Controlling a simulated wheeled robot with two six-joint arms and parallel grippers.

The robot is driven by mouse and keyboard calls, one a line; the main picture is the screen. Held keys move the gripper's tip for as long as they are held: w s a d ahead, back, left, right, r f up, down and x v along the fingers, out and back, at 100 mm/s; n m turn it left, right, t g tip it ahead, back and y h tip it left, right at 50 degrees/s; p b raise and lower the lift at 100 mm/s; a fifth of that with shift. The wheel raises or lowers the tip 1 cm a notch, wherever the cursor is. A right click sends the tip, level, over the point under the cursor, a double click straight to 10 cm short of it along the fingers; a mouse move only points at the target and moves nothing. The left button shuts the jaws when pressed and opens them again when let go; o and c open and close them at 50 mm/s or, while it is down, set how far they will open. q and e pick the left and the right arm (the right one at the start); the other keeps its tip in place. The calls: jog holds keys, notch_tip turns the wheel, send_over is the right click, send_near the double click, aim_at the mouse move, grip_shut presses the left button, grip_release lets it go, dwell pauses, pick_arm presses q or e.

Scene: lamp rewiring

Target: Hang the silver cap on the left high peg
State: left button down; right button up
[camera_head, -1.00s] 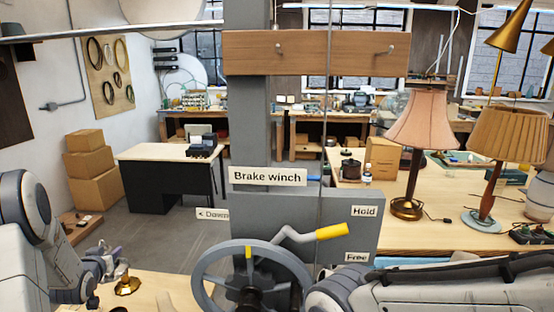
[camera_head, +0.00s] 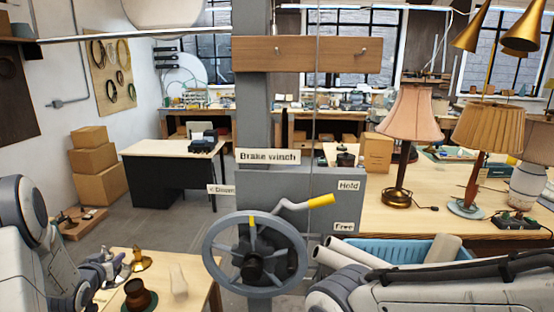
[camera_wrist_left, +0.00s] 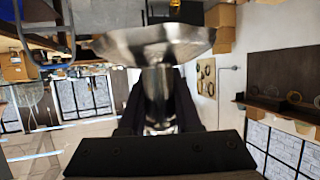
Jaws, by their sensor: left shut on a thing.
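The silver cap (camera_wrist_left: 155,45) fills the upper middle of the left wrist view, its wide flared rim away from the fingers and its narrow neck between them. My left gripper (camera_head: 108,270) is shut on the cap, low at the left of the head view, above the near table. In the head view the cap is small and hard to separate from the fingers. The left high peg (camera_head: 279,50) is a small metal peg on the wooden board (camera_head: 320,66), bare, up and to the right of my gripper. My right gripper is not seen; only its arm shows.
A brass cap (camera_head: 141,261) and a dark brown turned piece (camera_head: 138,294) stand on the near table (camera_head: 205,278), close to my left gripper. The brake winch wheel (camera_head: 210,245) and its grey post stand right of the table. Another peg (camera_head: 361,53) is at the board's right.

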pick_arm(q)
jog(key=s+d+f+m+g+h, duration=0.2)
jog(key=s+d+f+m+h, duration=0.25)
jog(key=d, duration=0.45)
jog(key=s+d+f+m+g+h, duration=0.1)
jog(key=s+d+f+m+h, duration=0.3)
jog(key=d, duration=0.5)
jog(key=s+d+f+m+g+h, duration=0.25)
jog(key=s+d+m+h, duration=0.3)
jog(key=d, duration=0.45)
notch_tip(320, 180, down, 12)
jog(key=b, duration=1.2)
jog(key=shift+f+n+b, duration=0.25)
jog(key=shift+n+b, duration=0.05)
jog(key=shift+s+t, duration=0.1)
jog(key=shift+t, duration=0.15)
